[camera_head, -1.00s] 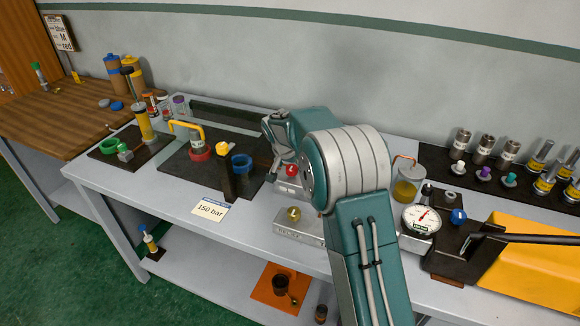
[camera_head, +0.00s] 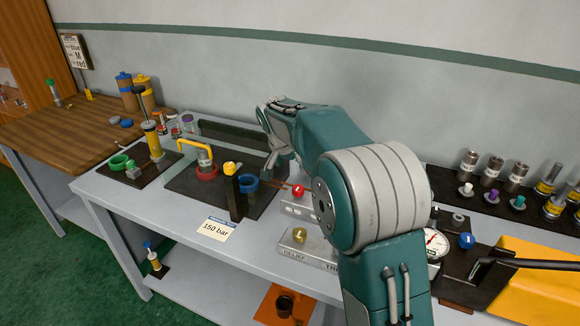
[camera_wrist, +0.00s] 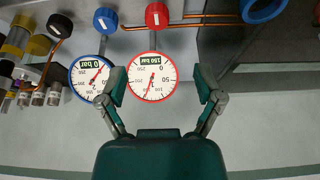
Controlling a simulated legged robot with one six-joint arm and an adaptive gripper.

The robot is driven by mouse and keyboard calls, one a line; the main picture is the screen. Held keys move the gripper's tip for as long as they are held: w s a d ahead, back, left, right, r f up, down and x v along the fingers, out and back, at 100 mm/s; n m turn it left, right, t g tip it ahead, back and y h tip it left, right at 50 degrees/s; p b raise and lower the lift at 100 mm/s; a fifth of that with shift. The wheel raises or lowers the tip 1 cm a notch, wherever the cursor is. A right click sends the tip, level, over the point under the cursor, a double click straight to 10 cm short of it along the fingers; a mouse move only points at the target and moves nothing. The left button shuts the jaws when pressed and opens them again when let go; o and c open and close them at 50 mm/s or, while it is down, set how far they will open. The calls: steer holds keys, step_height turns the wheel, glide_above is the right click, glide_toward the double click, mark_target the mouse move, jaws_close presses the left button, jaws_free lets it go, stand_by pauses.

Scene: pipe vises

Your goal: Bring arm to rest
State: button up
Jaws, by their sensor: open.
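My gripper (camera_wrist: 160,84) is open, its two fingers apart with nothing between them, in the wrist view. The red-rimmed gauge (camera_wrist: 152,77), labelled 150 bar, appears between and beyond the fingers. The blue-rimmed gauge (camera_wrist: 90,76), labelled 0 bar, is left of it, near the left finger. Whether a finger touches a gauge cannot be told. In the head view my arm (camera_head: 370,200) rises at right centre and bends left over the bench. My gripper (camera_head: 277,158) points down there near the blue ring (camera_head: 247,183); its fingers are small and partly hidden.
A yellow block (camera_head: 535,275) and rows of fittings (camera_head: 492,170) are right.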

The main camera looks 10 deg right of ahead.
steer(key=s+d+r+n, duration=0.1)
steer(key=s+r, duration=0.2)
steer(key=s, duration=0.3)
steer(key=s+d+r+n+y, duration=0.1)
steer(key=s+r, duration=0.2)
steer(key=s, duration=0.3)
steer(key=s+d+r+n, duration=0.1)
steer(key=s+r, duration=0.2)
steer(key=s, duration=0.3)
steer(key=s+f+n+t, duration=0.1)
steer(key=s+f+n, duration=0.1)
steer(key=s, duration=0.8)
steer(key=s+f+n+y, duration=0.1)
steer(key=s+f, duration=0.1)
steer(key=s, duration=0.8)
steer(key=shift+s+f+n+t+y, duration=0.15)
steer(key=shift+f+n+t+y, duration=0.15)
steer(key=shift+n+t, duration=0.1)
steer(key=c, duration=0.4)
steer(key=shift+d, duration=0.15)
